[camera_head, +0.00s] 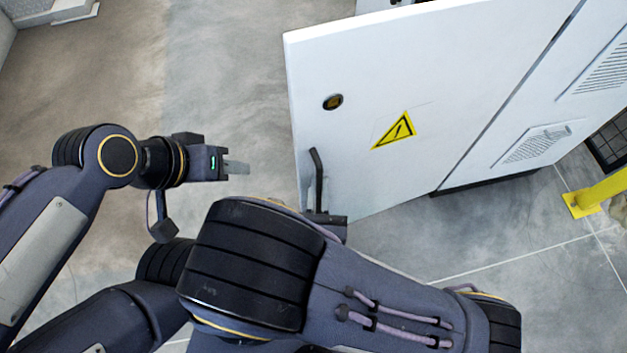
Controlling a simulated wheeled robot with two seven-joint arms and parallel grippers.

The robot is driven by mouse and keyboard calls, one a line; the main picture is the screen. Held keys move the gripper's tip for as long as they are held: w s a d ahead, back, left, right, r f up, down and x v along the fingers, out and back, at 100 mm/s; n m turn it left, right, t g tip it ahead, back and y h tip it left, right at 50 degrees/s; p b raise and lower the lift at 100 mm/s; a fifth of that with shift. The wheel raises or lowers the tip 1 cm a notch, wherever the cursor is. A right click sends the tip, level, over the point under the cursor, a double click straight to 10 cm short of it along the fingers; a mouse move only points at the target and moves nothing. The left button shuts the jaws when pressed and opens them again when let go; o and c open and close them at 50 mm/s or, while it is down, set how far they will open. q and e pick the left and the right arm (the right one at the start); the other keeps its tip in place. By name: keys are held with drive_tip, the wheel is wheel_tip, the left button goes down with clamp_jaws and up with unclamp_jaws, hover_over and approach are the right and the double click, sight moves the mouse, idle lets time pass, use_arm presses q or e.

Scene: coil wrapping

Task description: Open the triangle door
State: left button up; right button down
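The triangle door (360,150) is a white panel with a yellow warning triangle (395,131) and a small round lock (333,102). It stands swung out from the cabinet, with bare floor under its lower edge. Its dark upright handle (317,178) is near its left edge. My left gripper (237,167) is left of the door, apart from the handle and empty, pointing right. Its pale fingers overlap, so their gap cannot be told. A dark block at the handle's foot seems to be part of my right gripper (326,222); its fingers are hidden behind my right arm.
The white cabinet (520,95) with vent grilles continues right of the door on a black base (485,183). A yellow post (600,193) stands at the far right. The grey floor (220,75) left of the door is clear.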

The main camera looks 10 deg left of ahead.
use_arm(q)
drive_tip(key=shift+s+d, duration=0.1)
drive_tip(key=shift+s, duration=0.15)
use_arm(e)
drive_tip(key=shift+s+d, duration=0.3)
drive_tip(key=shift+s, duration=0.15)
drive_tip(key=c, duration=1.8)
unclamp_jaws()
drive_tip(key=shift+c, duration=0.2)
